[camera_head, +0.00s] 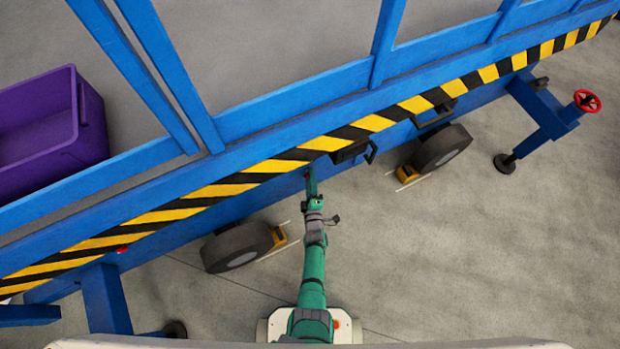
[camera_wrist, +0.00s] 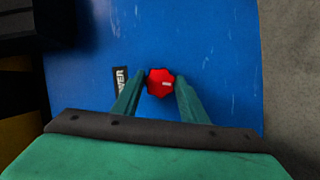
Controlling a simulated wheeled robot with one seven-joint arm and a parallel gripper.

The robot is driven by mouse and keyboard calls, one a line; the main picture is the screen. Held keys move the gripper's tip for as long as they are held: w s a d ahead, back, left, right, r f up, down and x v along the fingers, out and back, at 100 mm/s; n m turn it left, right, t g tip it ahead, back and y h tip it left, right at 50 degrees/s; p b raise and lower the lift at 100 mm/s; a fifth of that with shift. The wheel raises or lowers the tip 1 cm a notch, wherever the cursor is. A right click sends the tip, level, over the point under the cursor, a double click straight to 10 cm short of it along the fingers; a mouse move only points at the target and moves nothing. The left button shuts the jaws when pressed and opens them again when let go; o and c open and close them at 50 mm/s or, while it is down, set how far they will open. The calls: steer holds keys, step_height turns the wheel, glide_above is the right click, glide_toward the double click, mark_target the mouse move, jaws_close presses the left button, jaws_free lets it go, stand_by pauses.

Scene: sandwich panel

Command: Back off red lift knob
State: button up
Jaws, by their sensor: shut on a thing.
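The red lift knob (camera_wrist: 160,83) is a small lobed knob with a pale mark, on a blue panel (camera_wrist: 205,45) in the wrist view. My gripper (camera_wrist: 161,84) has its two green fingers on either side of the knob, shut on it. A dark label with white letters (camera_wrist: 121,80) is on the panel just left of the knob. In the head view my green arm reaches up to the blue side of the lift (camera_head: 285,192), and my gripper (camera_head: 311,178) is at that side. The knob is hidden there.
A black-and-yellow striped rail (camera_head: 375,123) runs above my gripper. Wheels stand at left (camera_head: 237,247) and right (camera_head: 441,147), with yellow chocks (camera_head: 408,173) beside them. An outrigger with a red handwheel (camera_head: 587,101) is at right. A purple crate (camera_head: 50,130) is at far left. Lower right floor is clear.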

stand_by(0.4)
steer(key=o, duration=1)
steer(key=shift+f, duration=0.1)
steer(key=s+r, duration=0.1)
steer(key=s, duration=0.9)
steer(key=shift+s+d, duration=0.35)
steer(key=shift+d, duration=0.05)
